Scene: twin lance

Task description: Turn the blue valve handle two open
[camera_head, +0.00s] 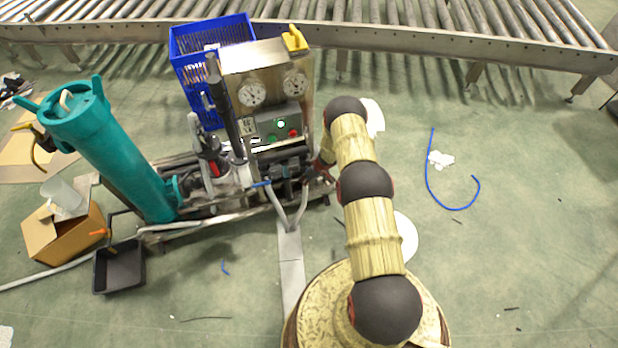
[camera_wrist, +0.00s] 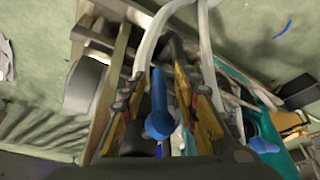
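In the wrist view a blue valve handle (camera_wrist: 158,105), a rounded lever, lies between the two orange-and-black fingers of my gripper (camera_wrist: 168,88). The fingers stand apart with a gap on each side of the handle, so my gripper is open around it; contact is not visible. A second blue handle (camera_wrist: 264,145) shows at the lower right, outside the fingers. No label tells which is handle two. In the head view a small blue lever (camera_head: 261,184) sits at the front of the pump skid, left of my arm. My gripper there is largely hidden among the pipes.
Grey hoses (camera_head: 288,212) rise close to the handle area. The gauge panel (camera_head: 268,90) and blue crate (camera_head: 213,37) stand behind. A teal filter cylinder (camera_head: 125,160), a black tray (camera_head: 119,268) and a cardboard box (camera_head: 62,235) are left. Floor at right is mostly clear.

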